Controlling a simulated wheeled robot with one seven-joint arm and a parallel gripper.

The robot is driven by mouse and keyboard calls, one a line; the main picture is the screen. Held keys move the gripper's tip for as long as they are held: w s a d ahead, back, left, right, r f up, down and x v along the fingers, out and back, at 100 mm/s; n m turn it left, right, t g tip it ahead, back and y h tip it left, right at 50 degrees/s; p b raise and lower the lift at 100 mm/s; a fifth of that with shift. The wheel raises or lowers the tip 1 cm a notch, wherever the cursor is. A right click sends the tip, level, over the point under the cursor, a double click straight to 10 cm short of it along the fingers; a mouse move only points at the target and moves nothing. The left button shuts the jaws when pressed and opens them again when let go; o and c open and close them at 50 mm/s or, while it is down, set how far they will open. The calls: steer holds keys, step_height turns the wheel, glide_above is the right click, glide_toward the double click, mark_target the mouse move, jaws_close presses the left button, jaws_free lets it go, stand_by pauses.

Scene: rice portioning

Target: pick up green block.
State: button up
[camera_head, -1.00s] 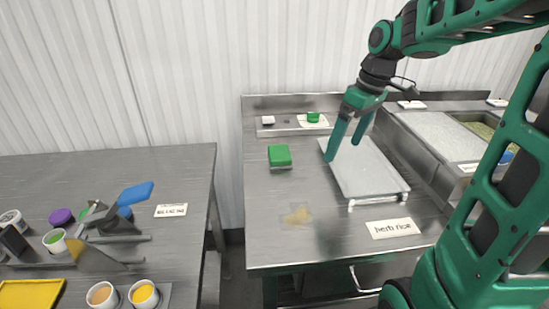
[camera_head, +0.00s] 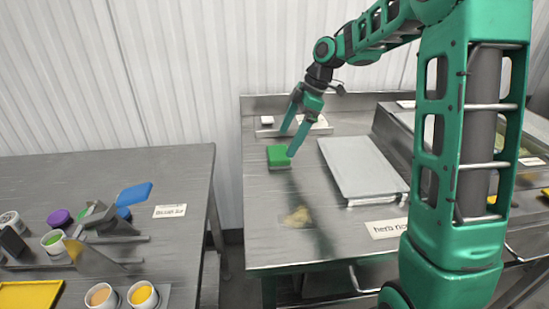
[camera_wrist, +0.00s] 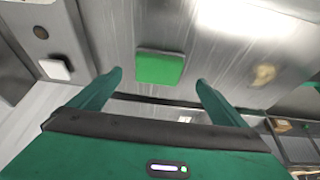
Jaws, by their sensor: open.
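The green block (camera_head: 279,156) sits on the left part of the steel table, towards the back, and seems to rest on a thin light base. My gripper (camera_head: 286,144) is open and empty, and in the head view its fingers show above and beside the block. In the wrist view the green block (camera_wrist: 160,67) lies just beyond and between the two spread fingertips of my gripper (camera_wrist: 160,78). A gap shows between the block and each finger, and neither finger visibly touches it.
A grey tray (camera_head: 362,167) lies right of the block, with a "herb rice" label (camera_head: 387,228) in front. A yellowish patch (camera_head: 297,216) marks the table. A small white item (camera_head: 267,120) stands behind. A second table (camera_head: 100,170) with cups and tools is at left.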

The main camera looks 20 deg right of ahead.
mark_target(279, 151)
steer(key=shift+w+x, duration=0.2)
steer(key=shift+x, duration=1.15)
steer(key=shift+w+x, duration=0.15)
steer(key=shift+x, duration=1.2)
steer(key=shift+a+r, duration=0.15)
steer(key=c, duration=1.2)
